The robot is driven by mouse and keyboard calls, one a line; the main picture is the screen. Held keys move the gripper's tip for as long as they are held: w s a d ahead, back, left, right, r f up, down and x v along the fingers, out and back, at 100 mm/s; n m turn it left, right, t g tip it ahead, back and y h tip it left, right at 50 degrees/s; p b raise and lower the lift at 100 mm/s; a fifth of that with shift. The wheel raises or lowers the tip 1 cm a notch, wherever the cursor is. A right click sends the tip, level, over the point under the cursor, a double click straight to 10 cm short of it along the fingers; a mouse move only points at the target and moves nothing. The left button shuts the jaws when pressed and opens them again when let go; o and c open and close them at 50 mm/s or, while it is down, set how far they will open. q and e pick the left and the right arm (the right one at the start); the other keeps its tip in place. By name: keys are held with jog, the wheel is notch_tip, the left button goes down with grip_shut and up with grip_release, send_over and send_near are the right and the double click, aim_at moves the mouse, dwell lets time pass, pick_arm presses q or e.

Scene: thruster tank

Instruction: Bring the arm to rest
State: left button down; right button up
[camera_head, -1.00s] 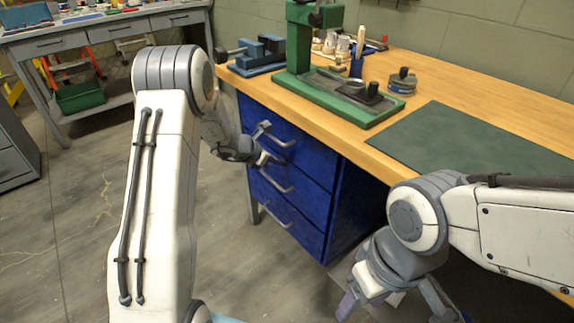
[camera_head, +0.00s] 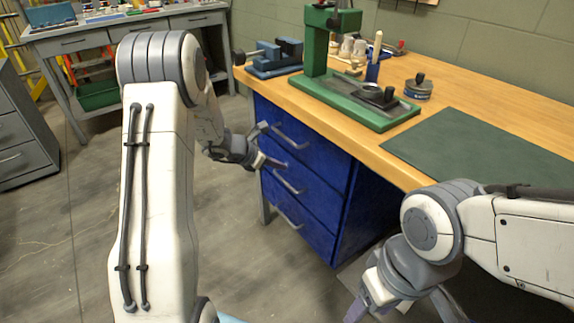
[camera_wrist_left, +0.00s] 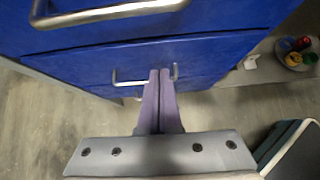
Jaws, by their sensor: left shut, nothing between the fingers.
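My left arm (camera_head: 155,190) rises in the left of the head view and bends over toward the blue drawer cabinet. My left gripper (camera_head: 280,164) is in front of the drawer fronts, close to the upper handles. In the left wrist view its two fingers (camera_wrist_left: 159,80) lie together, shut and empty, pointing at the cabinet. I cannot tell whether they touch it. My right arm (camera_head: 530,240) comes in from the right. My right gripper (camera_head: 400,309) hangs low in front of the bench with its fingers apart, partly cut off by the lower edge.
The blue drawer cabinet (camera_head: 345,205) stands under the wooden bench (camera_head: 470,88). A green press (camera_head: 318,45), a blue vise (camera_head: 275,58) and a green mat (camera_head: 480,140) are on the bench. A grey cabinet (camera_head: 25,140) stands at left. Floor between is clear.

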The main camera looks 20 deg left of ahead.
pick_arm(q)
jog(key=a+f+p+v, duration=0.1)
jog(key=v, duration=0.6)
jog(key=s+d+r+m+g+h, duration=0.1)
jog(key=s+d+r+m+g, duration=0.2)
jog(key=s+d+m, duration=0.65)
jog(key=s+d+r+m+g, duration=0.2)
jog(key=s+d+m+g, duration=0.3)
jog(key=d, duration=0.7)
jog(key=s+r+m+y, duration=0.2)
jog(key=s+m+y, duration=0.4)
jog(key=s+m, duration=1.4)
notch_tip(320, 180, up, 25)
jog(key=w+m+p, duration=0.1)
jog(key=p, duration=2.4)
jog(key=shift+d+f, duration=0.2)
jog(key=shift+d, duration=0.05)
